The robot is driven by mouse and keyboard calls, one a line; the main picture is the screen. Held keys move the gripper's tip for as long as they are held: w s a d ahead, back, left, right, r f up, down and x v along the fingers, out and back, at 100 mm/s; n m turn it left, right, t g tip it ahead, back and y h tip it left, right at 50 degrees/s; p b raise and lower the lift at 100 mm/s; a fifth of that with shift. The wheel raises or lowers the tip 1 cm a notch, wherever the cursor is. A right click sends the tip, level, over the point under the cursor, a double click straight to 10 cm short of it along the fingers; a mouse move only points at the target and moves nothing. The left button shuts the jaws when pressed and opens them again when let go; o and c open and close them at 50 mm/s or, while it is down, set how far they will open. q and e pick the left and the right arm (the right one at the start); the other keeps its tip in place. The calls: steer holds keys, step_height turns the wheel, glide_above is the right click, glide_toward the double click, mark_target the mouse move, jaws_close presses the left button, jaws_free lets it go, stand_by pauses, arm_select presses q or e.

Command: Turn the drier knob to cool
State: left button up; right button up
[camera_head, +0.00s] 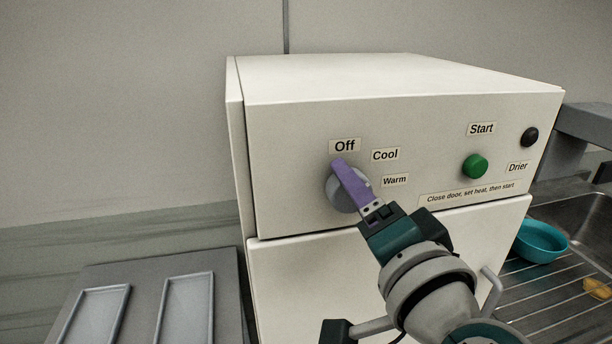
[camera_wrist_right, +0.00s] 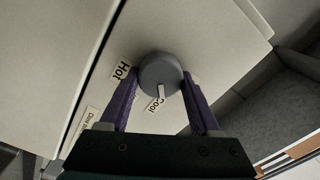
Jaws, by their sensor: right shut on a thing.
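The grey round drier knob (camera_head: 339,191) is on the front panel of the white drier (camera_head: 290,115). My right gripper (camera_head: 345,172) has its purple fingers on the knob. In the right wrist view, the fingers (camera_wrist_right: 160,88) stand on either side of the knob (camera_wrist_right: 157,69), shut on it. The knob's pale pointer mark points toward the Cool label (camera_wrist_right: 155,106). In the head view, the Off label (camera_head: 345,146) is above the knob, with the Cool label (camera_head: 385,155) and the Warm label (camera_head: 395,180) to its right. The Hot label (camera_wrist_right: 122,71) shows only in the wrist view. My left gripper is not in view.
A green Start button (camera_head: 475,166) and a black round part (camera_head: 530,137) are on the panel's right. Below the panel is a white door with a handle (camera_head: 491,292). A teal bowl (camera_head: 541,243) sits on the rack at right. Grey trays (camera_head: 188,305) lie at lower left.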

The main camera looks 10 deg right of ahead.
stand_by(0.5)
steer(key=o, duration=1.4)
steer(key=shift+s, duration=0.15)
steer(key=s+b, duration=0.1)
steer(key=s, duration=0.4)
steer(key=s+b, duration=0.1)
steer(key=s, duration=0.3)
steer(key=shift+s+d, duration=0.2)
steer(key=shift+s, duration=0.15)
steer(key=shift+a, duration=0.1)
